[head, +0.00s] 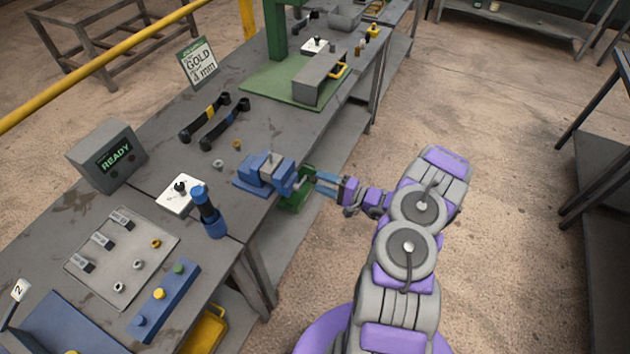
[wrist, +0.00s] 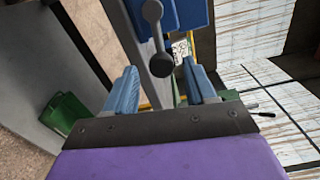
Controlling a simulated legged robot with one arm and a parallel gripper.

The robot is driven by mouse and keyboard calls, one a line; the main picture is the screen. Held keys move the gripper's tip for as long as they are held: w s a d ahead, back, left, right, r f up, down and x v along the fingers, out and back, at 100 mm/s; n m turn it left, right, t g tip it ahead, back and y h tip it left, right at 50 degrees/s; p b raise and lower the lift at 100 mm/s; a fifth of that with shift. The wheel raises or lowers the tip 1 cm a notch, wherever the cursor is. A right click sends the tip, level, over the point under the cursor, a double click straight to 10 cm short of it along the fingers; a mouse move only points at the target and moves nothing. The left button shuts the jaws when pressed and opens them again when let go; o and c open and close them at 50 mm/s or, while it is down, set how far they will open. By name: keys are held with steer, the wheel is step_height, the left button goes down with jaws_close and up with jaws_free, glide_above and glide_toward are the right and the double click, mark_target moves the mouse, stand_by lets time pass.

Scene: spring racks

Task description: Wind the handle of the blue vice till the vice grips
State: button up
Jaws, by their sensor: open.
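The blue vice (head: 262,174) sits at the front edge of the workbench, with a grey block between its jaws in the head view. In the wrist view the vice's blue body (wrist: 182,14) is at the top. Its handle, a grey bar with ball ends (wrist: 153,35), hangs ahead of my gripper. My gripper (wrist: 162,88) is open, with one blue finger on each side of the handle's lower dark ball. I cannot tell whether a finger touches it. In the head view my gripper (head: 318,182) is beside the vice, at its right.
A green bin (head: 296,200) is below the vice by the bench edge. A blue upright tool (head: 209,212) stands on the bench to the left.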

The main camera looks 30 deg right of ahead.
mark_target(315, 180)
steer(key=shift+x, duration=1.7)
steer(key=shift+c, duration=0.5)
steer(key=c, duration=0.9)
